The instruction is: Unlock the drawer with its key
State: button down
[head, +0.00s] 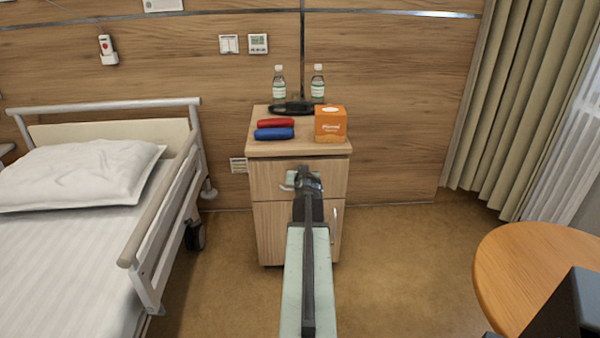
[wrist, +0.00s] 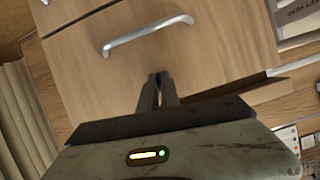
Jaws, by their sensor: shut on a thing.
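The bedside cabinet (head: 270,180) has a wooden top drawer (head: 268,172) with a silver handle (wrist: 148,36). The drawer front (wrist: 215,55) looks closed and fills the middle of the wrist view, turned nearly upside down. My gripper (head: 307,180) is in front of the drawer. In the wrist view its dark fingertips (wrist: 161,82) are close together at the drawer front, on the top-edge side of the handle and apart from it. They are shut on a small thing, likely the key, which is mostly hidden. The lock is hidden, and I cannot tell whether the key is in it.
On the cabinet top are a red case (head: 276,123), a blue case (head: 274,133), an orange box (head: 331,124), a dark object (head: 292,107) and two bottles (head: 279,84). A bed (head: 75,230) stands left, a round table (head: 535,265) right. The floor (head: 400,260) between is clear.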

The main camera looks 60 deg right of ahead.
jog(key=shift+w+a+n+g, duration=0.1)
jog(key=shift+n+g, duration=0.2)
jog(key=shift+n, duration=0.1)
dwell(0.4)
jog(key=c, duration=1.6)
grip_release()
jog(key=p+v, duration=0.3)
jog(key=v, duration=0.5)
